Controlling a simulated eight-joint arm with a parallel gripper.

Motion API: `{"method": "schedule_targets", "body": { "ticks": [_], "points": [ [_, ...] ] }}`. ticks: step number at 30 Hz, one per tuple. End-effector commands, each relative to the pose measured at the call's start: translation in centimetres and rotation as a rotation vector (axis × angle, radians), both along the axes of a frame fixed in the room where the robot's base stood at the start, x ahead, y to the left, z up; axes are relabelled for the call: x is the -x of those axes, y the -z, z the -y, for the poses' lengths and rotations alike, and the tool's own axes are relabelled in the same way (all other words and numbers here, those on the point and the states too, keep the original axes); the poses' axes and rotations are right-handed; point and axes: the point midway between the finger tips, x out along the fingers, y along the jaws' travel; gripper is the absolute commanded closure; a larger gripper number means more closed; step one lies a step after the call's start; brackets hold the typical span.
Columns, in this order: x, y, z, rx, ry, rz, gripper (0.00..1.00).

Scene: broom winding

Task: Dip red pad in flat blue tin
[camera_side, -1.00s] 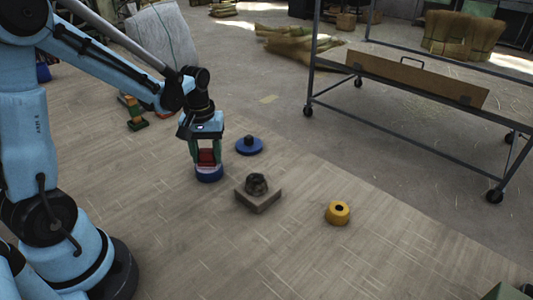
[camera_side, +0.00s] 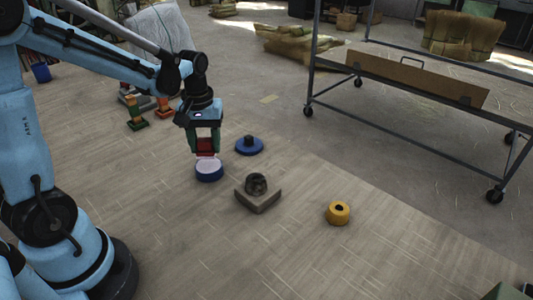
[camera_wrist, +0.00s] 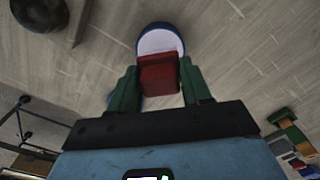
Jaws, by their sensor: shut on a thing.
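My gripper (camera_side: 205,146) is shut on the red pad (camera_side: 206,148), with a green finger on each side of it. The pad hangs upright just over a round, low blue tin (camera_side: 209,175) with a pale top; I cannot tell whether its lower edge touches the contents. In the wrist view the red pad (camera_wrist: 159,74) sits between the green fingers and covers the near part of the tin (camera_wrist: 160,27). The tin's far rim and pale inside show beyond it.
A blue disc with a dark knob (camera_side: 249,148) lies behind the tin. Orange and green pads (camera_side: 137,117) stand at the back left. The front floor is clear.

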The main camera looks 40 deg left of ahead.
Motion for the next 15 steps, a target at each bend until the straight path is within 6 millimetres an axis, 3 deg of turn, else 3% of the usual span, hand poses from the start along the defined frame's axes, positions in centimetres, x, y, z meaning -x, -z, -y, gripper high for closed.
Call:
{"method": "schedule_targets", "body": {
  "ticks": [15],
  "points": [
    [0.0, -3.5, 0.0, 0.000, 0.000, 0.000, 0.76]
  ]
}}
